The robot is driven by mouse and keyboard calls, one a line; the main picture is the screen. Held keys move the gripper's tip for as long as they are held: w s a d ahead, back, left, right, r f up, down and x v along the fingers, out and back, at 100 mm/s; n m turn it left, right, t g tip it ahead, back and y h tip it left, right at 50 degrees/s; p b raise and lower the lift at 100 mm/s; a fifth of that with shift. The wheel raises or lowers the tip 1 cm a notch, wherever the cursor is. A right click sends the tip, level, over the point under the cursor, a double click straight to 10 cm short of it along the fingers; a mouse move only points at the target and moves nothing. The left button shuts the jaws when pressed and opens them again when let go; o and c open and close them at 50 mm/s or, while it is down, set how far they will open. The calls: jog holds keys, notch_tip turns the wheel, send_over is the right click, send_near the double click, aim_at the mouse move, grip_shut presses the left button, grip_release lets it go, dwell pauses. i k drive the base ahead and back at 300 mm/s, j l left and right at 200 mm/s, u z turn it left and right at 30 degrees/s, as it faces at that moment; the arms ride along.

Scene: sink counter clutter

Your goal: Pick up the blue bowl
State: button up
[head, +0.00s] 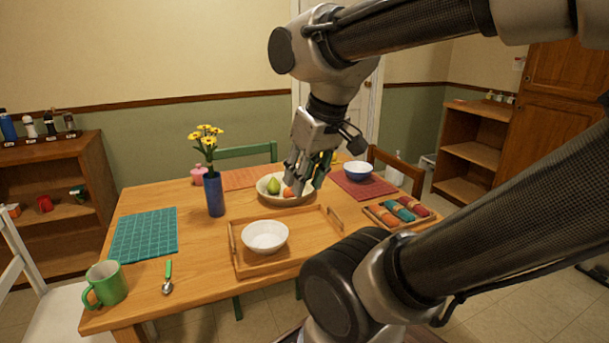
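The blue bowl (358,170) sits upright on a red placemat (372,189) at the far right of the wooden table. It looks empty. My gripper (305,187) points down in front of the fruit bowl (265,192), to the left of the blue bowl and apart from it. Its fingers look spread, with nothing held between them. The gripper hides part of the fruit bowl.
A white bowl (265,237) stands on a wooden tray (302,254) at the front. A tray of rolled napkins (403,209) lies right, before the red placemat. A blue vase with yellow flowers (215,196) stands left. A green mug (106,284) is near the front-left corner.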

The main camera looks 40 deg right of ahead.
aim_at(357, 170)
jog(key=z, duration=1.45)
